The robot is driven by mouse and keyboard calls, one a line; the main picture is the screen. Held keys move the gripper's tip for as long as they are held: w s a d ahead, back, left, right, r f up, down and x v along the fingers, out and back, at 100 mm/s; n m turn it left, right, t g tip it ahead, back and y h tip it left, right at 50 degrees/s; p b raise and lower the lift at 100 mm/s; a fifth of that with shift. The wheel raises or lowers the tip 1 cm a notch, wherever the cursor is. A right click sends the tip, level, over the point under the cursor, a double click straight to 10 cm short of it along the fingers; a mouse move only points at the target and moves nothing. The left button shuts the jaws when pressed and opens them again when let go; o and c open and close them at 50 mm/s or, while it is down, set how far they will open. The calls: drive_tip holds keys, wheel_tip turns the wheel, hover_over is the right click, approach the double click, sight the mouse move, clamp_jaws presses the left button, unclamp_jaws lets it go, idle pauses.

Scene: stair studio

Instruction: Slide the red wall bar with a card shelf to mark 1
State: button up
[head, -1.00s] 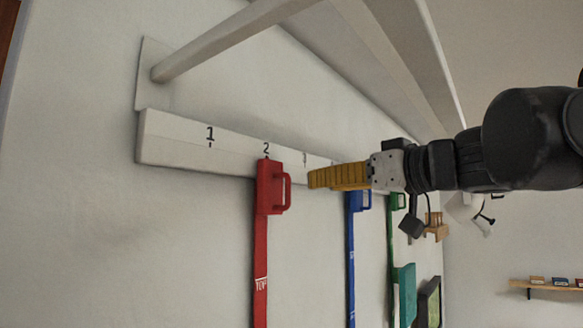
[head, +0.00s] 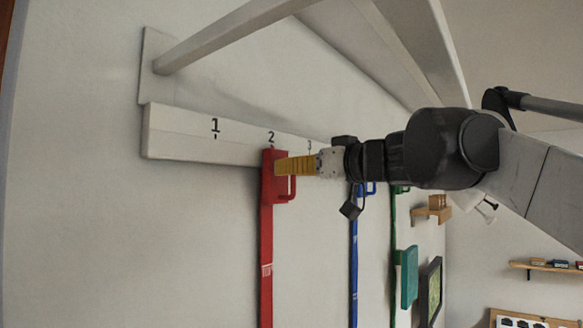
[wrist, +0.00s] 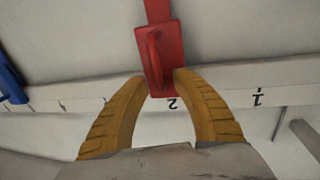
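The red wall bar (head: 266,230) hangs from a pale rail (head: 190,148) on the wall, its top block and handle at mark 2. Mark 1 (head: 215,127) is printed on the rail to its left. My gripper (head: 280,166) has yellow fingers and is at the red block in the head view. In the wrist view the red block with its handle (wrist: 155,55) lies between and just beyond the two spread fingertips (wrist: 160,75). The fingers are open. Whether either finger touches the block is unclear. The card shelf is not clearly seen.
A blue bar (head: 353,245) and a green bar (head: 394,235) hang further right along the rail. A slanted white beam (head: 225,38) meets the wall above mark 1. The rail between the red block and mark 1 is clear.

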drive_tip(key=shift+s, duration=0.1)
clamp_jaws()
drive_tip(key=s+a, duration=0.9)
drive_tip(key=s, duration=0.2)
drive_tip(key=shift+s, duration=0.4)
drive_tip(key=shift+a, duration=0.1)
unclamp_jaws()
drive_tip(key=v, duration=1.2)
